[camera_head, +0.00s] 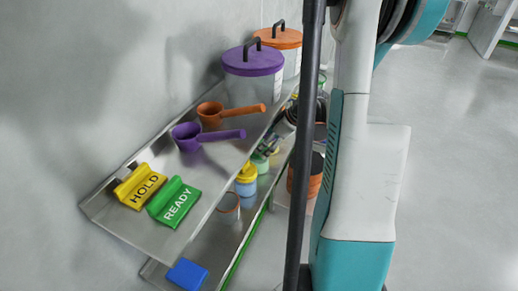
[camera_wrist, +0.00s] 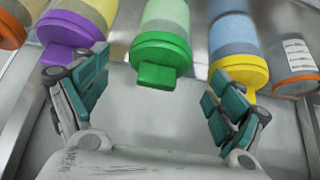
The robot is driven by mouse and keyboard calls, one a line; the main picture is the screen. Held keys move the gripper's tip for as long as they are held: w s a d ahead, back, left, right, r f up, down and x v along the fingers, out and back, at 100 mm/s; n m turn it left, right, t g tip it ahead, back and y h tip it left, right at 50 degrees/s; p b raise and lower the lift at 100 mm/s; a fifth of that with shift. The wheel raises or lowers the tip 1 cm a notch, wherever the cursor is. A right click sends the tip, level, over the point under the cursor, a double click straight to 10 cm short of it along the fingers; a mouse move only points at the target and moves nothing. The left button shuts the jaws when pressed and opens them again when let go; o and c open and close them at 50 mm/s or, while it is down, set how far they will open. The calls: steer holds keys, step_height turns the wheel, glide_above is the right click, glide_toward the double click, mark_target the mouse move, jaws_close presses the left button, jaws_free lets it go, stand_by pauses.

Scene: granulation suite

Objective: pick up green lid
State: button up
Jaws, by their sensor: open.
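In the wrist view a green lid (camera_wrist: 161,52) with a square grip tab sits on a clear jar with pale green contents (camera_wrist: 166,14). My gripper (camera_wrist: 158,92) is open, with one teal-padded finger at left and one at right. The lid lies beyond the fingertips, roughly centred between them, and nothing is held.
A purple-lidded jar (camera_wrist: 72,33) stands left of the green one and a yellow-lidded jar (camera_wrist: 238,71) right of it, both near the fingers. An orange-rimmed clear container (camera_wrist: 291,70) is farther right. The upper shelf (camera_head: 150,228) holds scoops, signs and large lidded tubs.

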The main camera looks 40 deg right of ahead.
steer(key=shift+w+a+f, duration=0.2)
steer(key=shift+w+f, duration=0.3)
steer(key=shift+w+a+f, duration=0.2)
steer(key=shift+w+f, duration=0.25)
steer(key=shift+w, duration=0.05)
steer(key=shift+w+f+b, duration=0.2)
steer(key=shift+f+b, duration=0.1)
steer(key=shift+f, duration=0.1)
steer(key=shift+r, duration=0.1)
steer(key=shift+c, duration=0.5)
steer(key=c, duration=0.9)
